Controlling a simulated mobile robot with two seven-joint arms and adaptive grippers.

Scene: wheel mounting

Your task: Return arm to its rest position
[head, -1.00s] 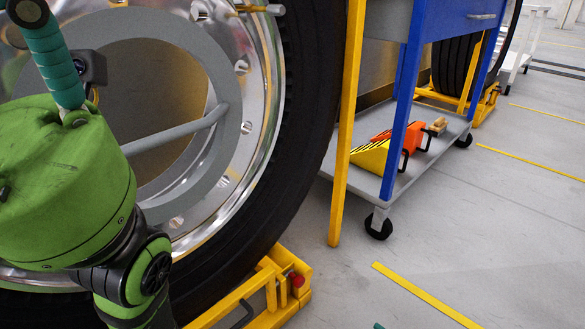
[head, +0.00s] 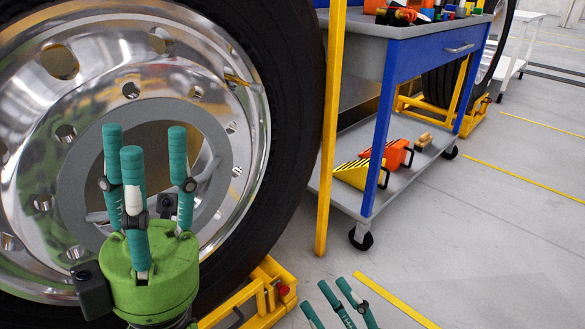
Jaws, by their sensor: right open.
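My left gripper (head: 142,150), a green body with three teal fingers, stands upright in front of the wheel at lower left. Its fingers are spread with nothing between them. The large wheel (head: 195,75) has a shiny rim with round holes, a grey inner ring and a black tyre (head: 285,120). The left gripper and its body hide part of the lower rim. My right gripper (head: 328,293) shows only its teal fingers at the bottom edge, apart and empty above the floor. Its body is out of view.
A yellow wheel stand (head: 265,297) is at the tyre's base, with a yellow post (head: 331,140) beside the tyre. A blue and grey trolley (head: 410,48) carries tools on top and orange and yellow wedges (head: 395,154) below. Floor at right is clear.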

